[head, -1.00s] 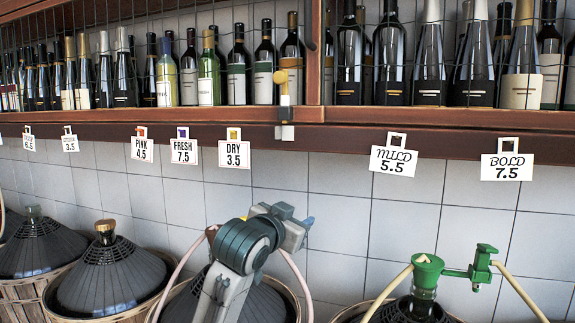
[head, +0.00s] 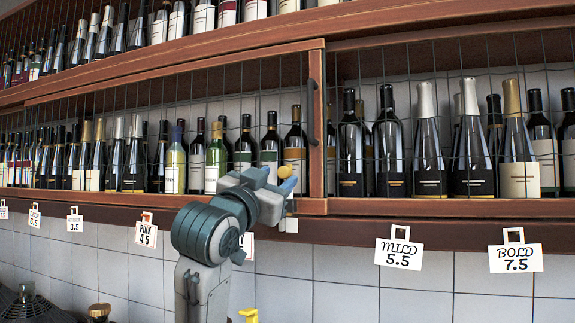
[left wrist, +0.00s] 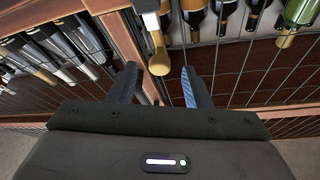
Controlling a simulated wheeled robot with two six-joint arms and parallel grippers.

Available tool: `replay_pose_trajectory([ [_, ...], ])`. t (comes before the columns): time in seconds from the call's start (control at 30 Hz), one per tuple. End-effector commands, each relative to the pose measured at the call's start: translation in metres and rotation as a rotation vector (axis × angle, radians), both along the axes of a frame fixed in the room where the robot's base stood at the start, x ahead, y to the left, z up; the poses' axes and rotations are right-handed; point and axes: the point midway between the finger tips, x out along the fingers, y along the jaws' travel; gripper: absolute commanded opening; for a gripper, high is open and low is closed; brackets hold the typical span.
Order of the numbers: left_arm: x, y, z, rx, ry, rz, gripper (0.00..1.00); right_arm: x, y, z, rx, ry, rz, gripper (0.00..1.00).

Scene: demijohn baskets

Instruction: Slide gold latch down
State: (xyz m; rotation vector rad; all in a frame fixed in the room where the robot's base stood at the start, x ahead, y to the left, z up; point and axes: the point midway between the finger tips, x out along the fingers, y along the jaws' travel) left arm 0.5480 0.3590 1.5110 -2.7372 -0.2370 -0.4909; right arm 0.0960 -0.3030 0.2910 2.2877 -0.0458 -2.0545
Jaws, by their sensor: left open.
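The gold latch (head: 285,172) is on the wooden cabinet frame beside the sliding mesh door, and my left gripper partly hides it in the head view. In the left wrist view the latch's round gold knob (left wrist: 159,65) sits between the tips of the two fingers, with gaps on both sides. My left gripper (head: 275,181) is raised to the shelf edge at the latch. Its fingers (left wrist: 158,75) are open and hold nothing. A white plate (head: 288,225) shows below the latch. My right gripper is not in view.
The wire mesh door (head: 311,125) and wine bottles (head: 388,150) are close behind the latch. Price tags, such as MILD (head: 399,254) and BOLD (head: 515,258), hang below the shelf. Demijohns (head: 25,303) stand at lower left. The tiled wall under the shelf is mostly clear.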

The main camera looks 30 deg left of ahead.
Motion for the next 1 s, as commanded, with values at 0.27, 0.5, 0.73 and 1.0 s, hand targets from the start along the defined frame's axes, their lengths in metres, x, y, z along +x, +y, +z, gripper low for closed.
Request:
replay_pose_trajectory([
  [0.27, 0.042, 0.004, 0.018, -0.002, 0.001, -0.001, 0.44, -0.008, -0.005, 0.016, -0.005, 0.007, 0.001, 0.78],
  [0.5, 0.052, 0.006, 0.02, 0.0, 0.0, 0.0, 0.44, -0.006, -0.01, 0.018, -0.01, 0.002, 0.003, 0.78],
  [0.73, 0.052, 0.006, 0.02, 0.0, 0.0, 0.0, 0.38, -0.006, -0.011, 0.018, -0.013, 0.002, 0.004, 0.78],
  [1.0, 0.052, 0.006, 0.02, 0.0, 0.0, 0.0, 0.0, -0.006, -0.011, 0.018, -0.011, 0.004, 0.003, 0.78],
])
